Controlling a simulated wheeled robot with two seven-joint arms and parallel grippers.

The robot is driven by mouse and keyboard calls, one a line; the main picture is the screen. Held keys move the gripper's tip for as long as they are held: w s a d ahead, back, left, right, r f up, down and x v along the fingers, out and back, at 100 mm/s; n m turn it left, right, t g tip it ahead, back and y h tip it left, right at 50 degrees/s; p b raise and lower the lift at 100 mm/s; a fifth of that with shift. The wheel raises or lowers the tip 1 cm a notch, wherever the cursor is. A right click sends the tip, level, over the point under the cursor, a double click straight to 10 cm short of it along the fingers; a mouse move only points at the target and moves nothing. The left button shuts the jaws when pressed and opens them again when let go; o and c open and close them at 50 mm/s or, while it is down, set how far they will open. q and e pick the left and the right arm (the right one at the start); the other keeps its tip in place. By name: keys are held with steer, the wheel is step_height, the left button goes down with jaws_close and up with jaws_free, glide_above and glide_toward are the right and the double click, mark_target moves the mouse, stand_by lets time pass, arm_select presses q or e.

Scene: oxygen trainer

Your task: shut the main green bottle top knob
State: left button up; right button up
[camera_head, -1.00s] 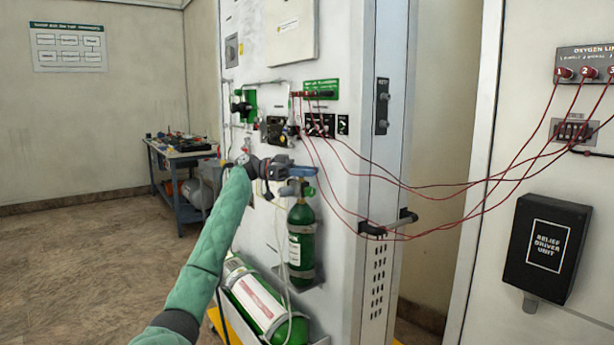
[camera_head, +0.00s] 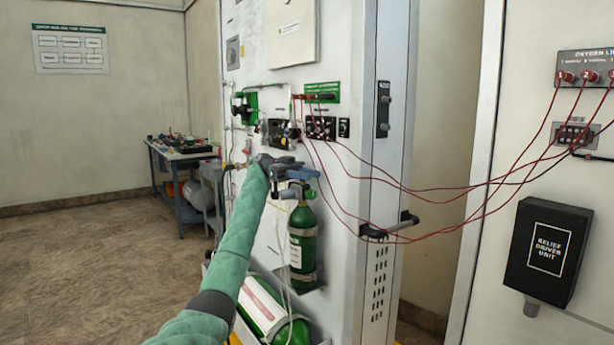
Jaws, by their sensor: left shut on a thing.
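The upright green bottle (camera_head: 303,248) stands strapped against the white panel cabinet, with a valve and a small green fitting on its head. A blue top knob (camera_head: 301,173) shows at its top. My left gripper (camera_head: 288,169) is at the bottle top, shut on this knob. The gripper body and wrist hide part of the contact, so the knob's exact turn cannot be seen. A larger green bottle (camera_head: 292,332) with a white label lies low at the cabinet's foot, partly behind my left arm. My right gripper is not in view.
Red cables (camera_head: 440,189) hang from the cabinet to the oxygen panel at the right. A dark handle (camera_head: 388,228) sticks out from the cabinet edge. A black relief driver box (camera_head: 548,249) is on the right wall. A workbench (camera_head: 180,152) stands at back left.

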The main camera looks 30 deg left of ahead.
arm_select(q)
steer(key=o, duration=1)
steer(key=a, duration=0.4)
steer(key=w+a, duration=0.1)
steer(key=a, duration=0.1)
steer(key=shift+w+a, duration=0.1)
steer(key=shift+a, duration=0.75)
steer(key=shift+f, duration=0.1)
